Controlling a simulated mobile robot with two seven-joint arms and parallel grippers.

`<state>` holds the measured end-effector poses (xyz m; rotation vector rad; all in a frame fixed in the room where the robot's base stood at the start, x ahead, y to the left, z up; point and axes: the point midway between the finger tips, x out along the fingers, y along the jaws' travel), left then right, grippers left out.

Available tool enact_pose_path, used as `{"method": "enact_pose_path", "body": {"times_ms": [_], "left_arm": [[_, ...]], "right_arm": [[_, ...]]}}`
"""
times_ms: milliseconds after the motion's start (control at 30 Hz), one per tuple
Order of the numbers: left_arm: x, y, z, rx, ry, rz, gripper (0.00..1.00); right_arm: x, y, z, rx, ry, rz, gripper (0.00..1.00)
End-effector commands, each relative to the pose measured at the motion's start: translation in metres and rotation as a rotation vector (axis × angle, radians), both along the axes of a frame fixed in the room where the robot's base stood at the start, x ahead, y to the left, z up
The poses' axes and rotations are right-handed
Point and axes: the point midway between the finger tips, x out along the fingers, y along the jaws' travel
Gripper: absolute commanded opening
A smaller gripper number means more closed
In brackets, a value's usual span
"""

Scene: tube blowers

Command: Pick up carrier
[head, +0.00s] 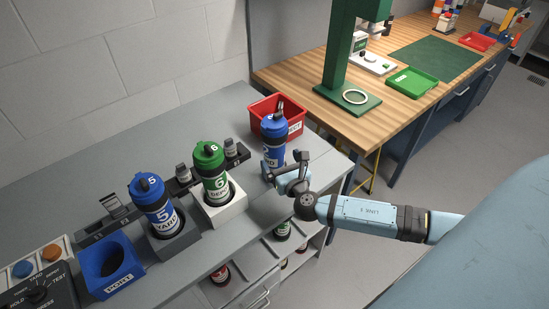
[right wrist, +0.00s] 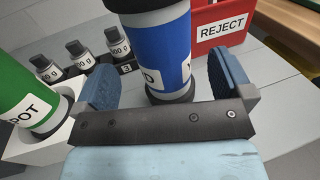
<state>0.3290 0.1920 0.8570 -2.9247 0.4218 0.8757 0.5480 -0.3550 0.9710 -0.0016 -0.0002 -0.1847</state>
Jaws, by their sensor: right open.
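A blue carrier (head: 273,137) with a dark cap and a white label stands upright on the grey bench, in front of the red bin. It also shows in the right wrist view (right wrist: 162,50), between the two fingers of my right gripper (right wrist: 160,80). The right gripper (head: 286,163) is open, low beside the carrier, with a finger on either side; I cannot tell whether either touches it. Two other carriers stand in holders: a blue one (head: 152,202) marked 5 YARD and a green one (head: 210,167) marked 6. My left gripper is not in view.
A red bin (head: 262,108) marked REJECT is right behind the carrier. A blue PORT container (head: 108,267) and a control box (head: 40,290) are at the left. Small weights (right wrist: 77,53) stand behind. A shelf under the bench holds more carriers. A wooden bench (head: 300,78) is beyond.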

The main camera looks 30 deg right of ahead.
Motion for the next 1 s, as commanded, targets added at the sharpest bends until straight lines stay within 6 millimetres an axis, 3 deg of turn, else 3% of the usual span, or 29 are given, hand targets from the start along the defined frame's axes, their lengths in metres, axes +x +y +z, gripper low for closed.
{"method": "enact_pose_path", "body": {"times_ms": [400, 667, 767, 933, 1000], "left_arm": [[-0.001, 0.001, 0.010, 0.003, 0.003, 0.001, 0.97], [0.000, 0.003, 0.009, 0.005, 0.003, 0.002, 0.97], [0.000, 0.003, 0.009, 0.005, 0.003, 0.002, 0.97], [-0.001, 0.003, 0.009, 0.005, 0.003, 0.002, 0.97], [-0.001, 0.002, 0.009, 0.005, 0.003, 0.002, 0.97]], "right_arm": [[0.049, -0.012, -0.001, 0.001, 0.000, 0.000, 0.98], [0.052, -0.013, -0.002, 0.002, 0.001, 0.000, 0.98], [0.052, -0.013, -0.002, 0.002, 0.001, 0.000, 0.79], [0.052, -0.013, -0.002, 0.001, 0.001, 0.000, 0.40], [0.052, -0.013, -0.001, 0.002, 0.000, 0.000, 0.32]]}}
